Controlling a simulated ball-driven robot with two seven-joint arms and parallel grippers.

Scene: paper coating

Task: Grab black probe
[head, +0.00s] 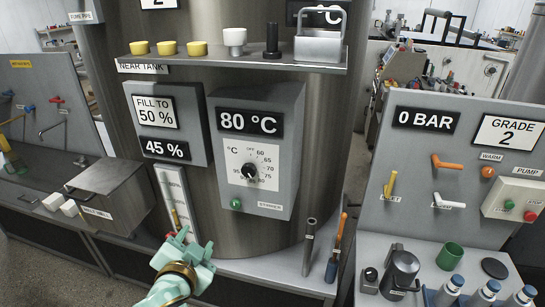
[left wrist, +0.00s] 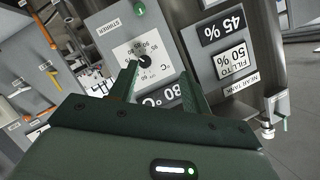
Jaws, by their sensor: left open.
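A black upright piece with a thin stem and wider base, which looks like the black probe (head: 272,42), stands on the shelf (head: 230,62) of the near tank in the head view. It is between a white knob-like piece and a grey metal box. My left gripper (head: 194,243) is open and empty, low in front of the tank and well below and left of the probe. In the left wrist view its two fingers (left wrist: 160,88) are spread apart before the dial panel. The probe cannot be made out in that view. My right gripper is not in view.
Several yellow caps (head: 168,48), the white piece (head: 235,40) and the grey box (head: 320,48) share the shelf. The dial box (head: 255,150) juts out below it. A dark tube (head: 309,245) and an orange-and-blue tool (head: 337,248) stand upright at the lower right.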

